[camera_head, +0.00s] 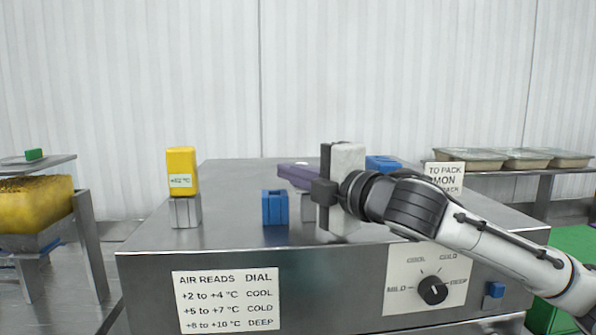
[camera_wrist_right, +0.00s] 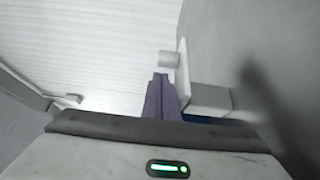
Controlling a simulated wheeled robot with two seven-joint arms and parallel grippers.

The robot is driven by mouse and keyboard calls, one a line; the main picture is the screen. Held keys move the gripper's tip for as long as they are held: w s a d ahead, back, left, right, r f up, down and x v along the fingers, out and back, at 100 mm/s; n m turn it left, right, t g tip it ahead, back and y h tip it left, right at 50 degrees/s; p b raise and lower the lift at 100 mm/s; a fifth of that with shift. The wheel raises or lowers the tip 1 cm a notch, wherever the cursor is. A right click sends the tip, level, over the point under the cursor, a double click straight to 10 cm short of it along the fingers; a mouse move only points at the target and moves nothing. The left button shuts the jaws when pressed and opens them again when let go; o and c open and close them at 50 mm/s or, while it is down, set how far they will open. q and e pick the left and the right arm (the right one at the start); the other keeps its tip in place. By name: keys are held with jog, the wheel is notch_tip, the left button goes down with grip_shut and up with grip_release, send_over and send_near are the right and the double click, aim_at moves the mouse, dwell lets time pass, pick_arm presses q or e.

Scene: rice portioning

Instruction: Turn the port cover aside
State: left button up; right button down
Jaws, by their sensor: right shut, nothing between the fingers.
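My right gripper (camera_head: 283,171) reaches over the steel cabinet top from the right, its purple fingers pointing left and away. In the right wrist view the fingers (camera_wrist_right: 161,80) are shut together with nothing between them. Just right of their tips there stands a pale upright plate (camera_wrist_right: 183,75) with a short round knob (camera_wrist_right: 169,58) and a grey block (camera_wrist_right: 210,98) behind it. This may be the port cover, but I cannot tell for sure. In the head view my gripper and wrist hide most of that area. My left gripper is not in view.
The steel cabinet (camera_head: 230,180) carries a yellow block (camera_head: 181,172) on a metal stand, a blue block (camera_head: 275,207) and another blue piece (camera_head: 383,163). A dial (camera_head: 432,290) is on its front. Trays (camera_head: 470,160) stand at back right.

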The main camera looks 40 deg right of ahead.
jog(key=shift+s+d, duration=0.2)
jog(key=shift+d, duration=0.35)
